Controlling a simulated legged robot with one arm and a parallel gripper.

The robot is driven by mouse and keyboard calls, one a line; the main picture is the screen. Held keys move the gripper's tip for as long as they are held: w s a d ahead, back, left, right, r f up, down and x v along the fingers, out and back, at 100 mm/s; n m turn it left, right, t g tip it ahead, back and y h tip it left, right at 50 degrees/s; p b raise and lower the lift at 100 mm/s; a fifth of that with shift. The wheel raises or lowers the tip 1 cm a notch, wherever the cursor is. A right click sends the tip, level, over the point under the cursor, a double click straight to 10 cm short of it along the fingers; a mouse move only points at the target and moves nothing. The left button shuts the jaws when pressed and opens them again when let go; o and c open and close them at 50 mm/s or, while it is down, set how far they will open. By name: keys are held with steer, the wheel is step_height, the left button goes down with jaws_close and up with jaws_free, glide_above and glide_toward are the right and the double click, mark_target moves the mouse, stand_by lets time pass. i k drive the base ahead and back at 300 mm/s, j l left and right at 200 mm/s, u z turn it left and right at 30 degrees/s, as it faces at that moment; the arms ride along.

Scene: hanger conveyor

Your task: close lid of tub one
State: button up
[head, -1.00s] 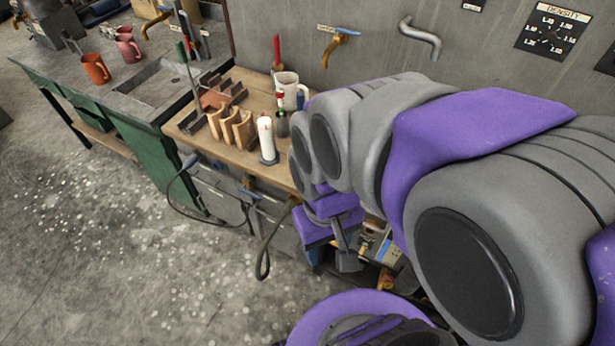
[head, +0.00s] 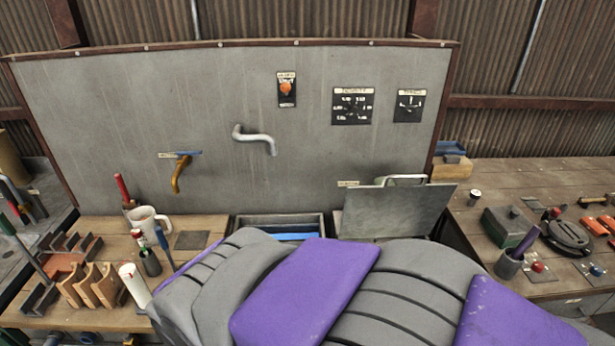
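A grey metal lid (head: 392,213) with a handle along its top stands raised, right of centre at the back panel. The tub below it is mostly hidden by the lid and my arm. To its left, an open rectangular tub (head: 240,219) is set into the worktop, with something blue (head: 295,237) inside. I cannot read which tub is number one. My grey and purple arm crosses the bottom of the view, in front of the tubs. My gripper is out of view.
A white mug (head: 147,221), wooden holders (head: 95,287) and a white candle-like cylinder (head: 133,283) stand left. The right bench (head: 500,178) holds several tools.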

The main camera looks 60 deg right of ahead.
mark_target(386, 210)
steer(key=z, duration=2.35)
